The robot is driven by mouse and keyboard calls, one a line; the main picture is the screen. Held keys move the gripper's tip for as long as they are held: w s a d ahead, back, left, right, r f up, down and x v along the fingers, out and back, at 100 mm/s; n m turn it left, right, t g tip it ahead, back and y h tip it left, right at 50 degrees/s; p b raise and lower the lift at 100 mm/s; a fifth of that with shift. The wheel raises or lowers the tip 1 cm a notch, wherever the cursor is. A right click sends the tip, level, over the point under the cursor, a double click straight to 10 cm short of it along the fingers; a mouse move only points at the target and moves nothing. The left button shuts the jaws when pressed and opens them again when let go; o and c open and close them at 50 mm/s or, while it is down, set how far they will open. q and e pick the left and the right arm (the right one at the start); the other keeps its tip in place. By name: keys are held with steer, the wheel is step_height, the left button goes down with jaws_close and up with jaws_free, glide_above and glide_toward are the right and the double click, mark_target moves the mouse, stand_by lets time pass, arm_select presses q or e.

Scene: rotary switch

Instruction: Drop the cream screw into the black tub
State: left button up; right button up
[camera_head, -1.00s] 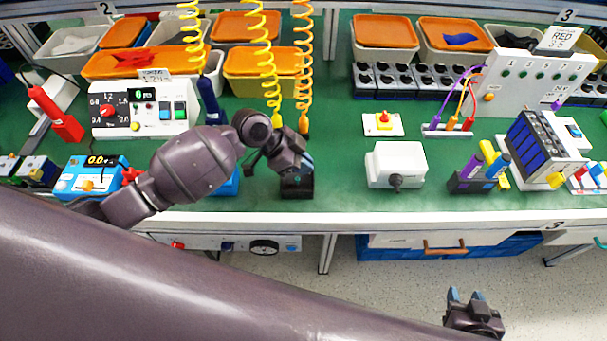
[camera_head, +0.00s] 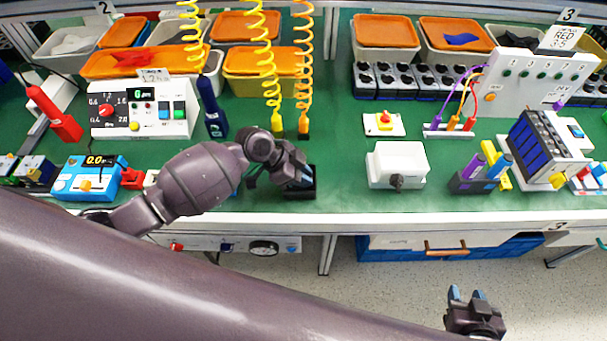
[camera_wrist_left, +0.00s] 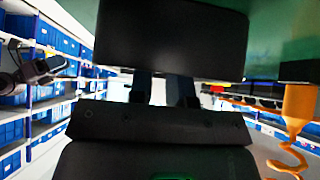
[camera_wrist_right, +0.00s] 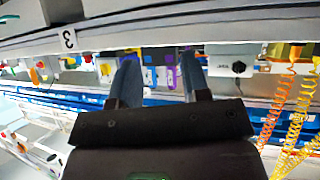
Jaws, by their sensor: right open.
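A small black box (camera_head: 302,186), which may be the black tub, is at the bench's front edge. My left gripper (camera_head: 293,172) is right at it and partly covers it. In the left wrist view a large dark block (camera_wrist_left: 170,38) hides the fingertips of my left gripper (camera_wrist_left: 162,88), whose fingers show a gap between them; whether they grip it is unclear. I cannot make out the cream screw. My right gripper (camera_head: 467,293) is open and empty in front of the bench; its parted fingers also show in the right wrist view (camera_wrist_right: 160,80).
A white box with a dark knob (camera_head: 397,166) and a pen holder (camera_head: 480,178) stand to the right. A white control panel (camera_head: 145,110) and a blue meter (camera_head: 90,178) are at left. Coiled cords (camera_head: 303,70) hang behind my left gripper. Green bench between is clear.

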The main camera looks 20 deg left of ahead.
arm_select(q)
steer(key=shift+o, duration=1.3)
steer(key=shift+a+r, duration=0.15)
steer(key=shift+r, duration=0.25)
steer(key=v, duration=1.1)
steer(key=shift+a+r+p, duration=0.15)
steer(key=shift+a+p, duration=0.05)
steer(key=shift+p, duration=0.1)
steer(key=shift+s, duration=0.1)
